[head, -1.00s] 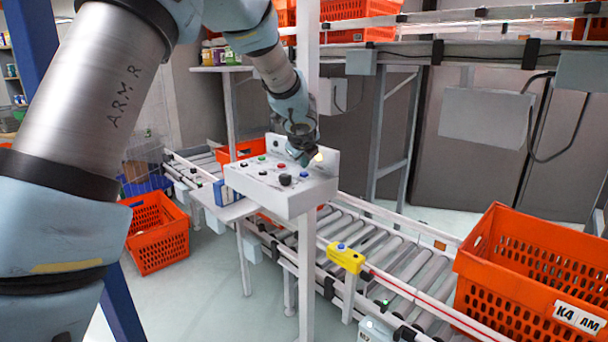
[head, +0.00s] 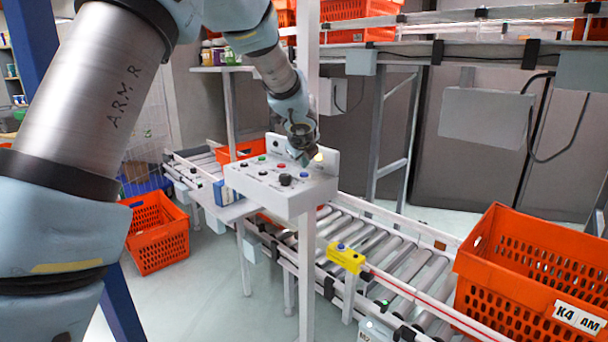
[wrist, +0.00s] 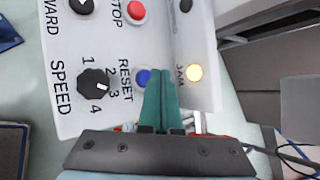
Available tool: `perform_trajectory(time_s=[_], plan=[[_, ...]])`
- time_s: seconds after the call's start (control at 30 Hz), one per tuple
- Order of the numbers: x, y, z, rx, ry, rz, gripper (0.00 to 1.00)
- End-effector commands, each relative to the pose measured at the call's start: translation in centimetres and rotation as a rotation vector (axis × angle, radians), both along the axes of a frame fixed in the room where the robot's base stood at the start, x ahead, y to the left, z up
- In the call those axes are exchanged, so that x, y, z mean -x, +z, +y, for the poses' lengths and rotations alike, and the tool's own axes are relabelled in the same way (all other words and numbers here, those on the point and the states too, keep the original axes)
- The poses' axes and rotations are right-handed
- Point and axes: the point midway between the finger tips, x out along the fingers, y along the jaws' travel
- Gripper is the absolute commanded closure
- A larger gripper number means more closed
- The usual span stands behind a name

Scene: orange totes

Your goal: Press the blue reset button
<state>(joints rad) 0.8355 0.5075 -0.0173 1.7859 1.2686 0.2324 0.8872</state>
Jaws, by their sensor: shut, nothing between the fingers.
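The blue reset button (head: 304,175) sits on the white control panel (head: 268,192), near its right end. In the wrist view the blue button (wrist: 143,78) shows beside the RESET label, just left of my fingertips. My gripper (head: 304,162) is over the panel's back right part. In the wrist view its green fingers (wrist: 163,72) are together with nothing between them, and they lie close beside the button and slightly overlap its right edge. I cannot tell whether they touch the button or the panel.
The black speed knob (wrist: 95,84), red stop button (wrist: 135,11) and lit jam lamp (wrist: 195,72) are close by. An orange tote (head: 535,262) stands at right.

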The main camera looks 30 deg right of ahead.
Motion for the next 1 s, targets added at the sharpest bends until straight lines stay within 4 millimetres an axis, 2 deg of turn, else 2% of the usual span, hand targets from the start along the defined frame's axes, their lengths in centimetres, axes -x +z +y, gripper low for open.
perform_trajectory(time_s=[0.53, 1.0], plan=[[0.0, -0.91, 0.0, 0.001, 0.001, 0.0, 1.0], [0.0, -0.93, 0.0, 0.0, 0.0, 0.0, 1.0]])
